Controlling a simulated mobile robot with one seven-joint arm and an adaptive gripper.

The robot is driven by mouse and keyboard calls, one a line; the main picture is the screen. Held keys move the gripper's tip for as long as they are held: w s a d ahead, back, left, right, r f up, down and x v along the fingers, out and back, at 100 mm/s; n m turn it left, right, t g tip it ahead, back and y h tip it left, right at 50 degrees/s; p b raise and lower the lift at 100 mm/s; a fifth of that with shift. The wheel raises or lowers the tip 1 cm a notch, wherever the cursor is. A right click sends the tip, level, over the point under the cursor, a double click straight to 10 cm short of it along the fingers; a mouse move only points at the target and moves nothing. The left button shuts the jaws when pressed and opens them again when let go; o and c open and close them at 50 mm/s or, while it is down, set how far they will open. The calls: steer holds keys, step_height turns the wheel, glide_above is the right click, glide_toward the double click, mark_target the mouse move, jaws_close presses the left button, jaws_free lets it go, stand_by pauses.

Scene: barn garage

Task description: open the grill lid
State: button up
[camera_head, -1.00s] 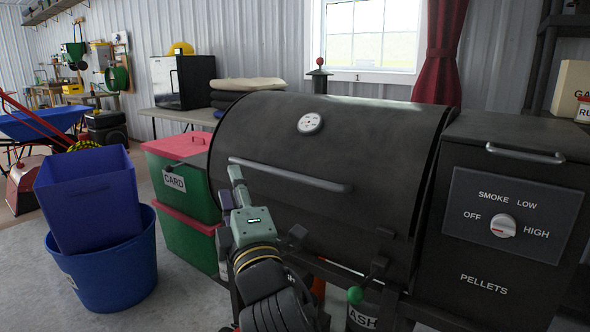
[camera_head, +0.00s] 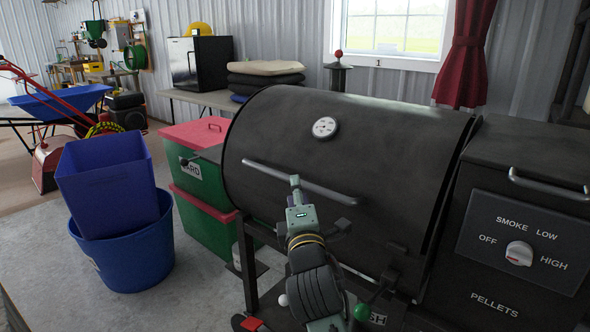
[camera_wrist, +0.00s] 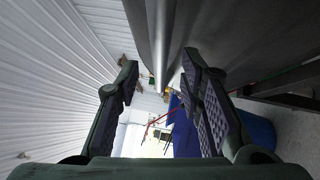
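The black barrel-shaped grill lid (camera_head: 380,150) is down, with a round white gauge (camera_head: 325,127) on it. A long metal bar handle (camera_head: 262,171) runs across its front. My gripper (camera_head: 296,185) is in front of the handle, left of the bar's middle. In the wrist view my gripper (camera_wrist: 160,80) is open, one finger on each side of the picture. The handle (camera_wrist: 163,45) shows between the fingertips, with the dark lid (camera_wrist: 215,30) to its right. I cannot tell whether a finger touches the bar.
A pellet hopper (camera_head: 530,170) with a control dial adjoins the grill at right. Green bins with red lids (camera_head: 205,182) stand close at left, beside a blue tub (camera_head: 130,255) holding a blue bin (camera_head: 110,190). A table (camera_head: 200,97) stands behind.

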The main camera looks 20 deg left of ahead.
steer(key=x, duration=0.5)
steer(key=shift+p, duration=0.4)
jaws_close()
stand_by(0.4)
